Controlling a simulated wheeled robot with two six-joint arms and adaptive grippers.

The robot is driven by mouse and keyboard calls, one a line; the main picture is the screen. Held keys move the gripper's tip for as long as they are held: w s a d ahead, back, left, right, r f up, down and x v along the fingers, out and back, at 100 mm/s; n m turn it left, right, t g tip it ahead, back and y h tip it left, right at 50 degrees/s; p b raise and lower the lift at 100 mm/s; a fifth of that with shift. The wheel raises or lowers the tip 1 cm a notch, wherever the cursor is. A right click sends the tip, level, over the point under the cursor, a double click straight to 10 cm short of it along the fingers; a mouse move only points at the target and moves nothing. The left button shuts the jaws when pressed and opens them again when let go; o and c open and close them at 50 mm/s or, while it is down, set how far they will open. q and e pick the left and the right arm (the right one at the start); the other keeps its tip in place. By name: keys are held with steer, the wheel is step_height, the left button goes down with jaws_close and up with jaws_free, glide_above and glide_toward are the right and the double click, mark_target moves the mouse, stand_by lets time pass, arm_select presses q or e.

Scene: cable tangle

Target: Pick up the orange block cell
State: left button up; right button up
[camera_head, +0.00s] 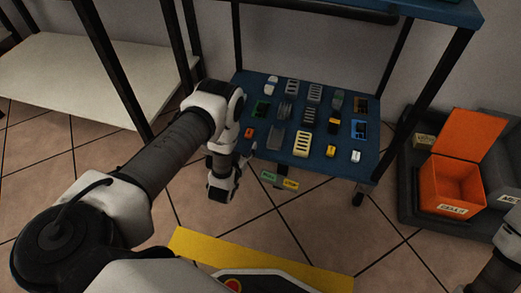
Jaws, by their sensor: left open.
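A small orange block (249,133), which looks like the orange block cell, lies at the left edge of the blue tabletop (312,166). My left gripper (247,153) is open beside the table's front left corner, a little nearer to me than the orange block and apart from it. Its fingers are small and dark, and partly hidden by my wrist. Part of my right arm shows at the lower right edge, but its gripper is out of view.
Several small cells and parts in grey, yellow, green and black stand in rows on the table. An orange open box (452,186) sits in a dark tray on the right. A white shelf (70,75) is at the left.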

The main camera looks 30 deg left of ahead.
mark_target(249, 133)
arm_select(q)
steer(key=shift+w+f, duration=0.1)
steer(key=shift+f, duration=0.45)
steer(key=b+x, duration=0.2)
steer(key=x, duration=0.1)
steer(key=a+b+x, duration=0.1)
steer(key=b+x, duration=0.1)
steer(key=x, duration=0.1)
steer(key=shift+w+r, duration=0.1)
steer(key=shift+w, duration=0.35)
steer(key=shift+a+r, duration=0.1)
steer(key=shift+r, duration=0.05)
jaws_close()
arm_select(e)
step_height(249, 133, down, 5)
steer(key=shift+f, duration=0.1)
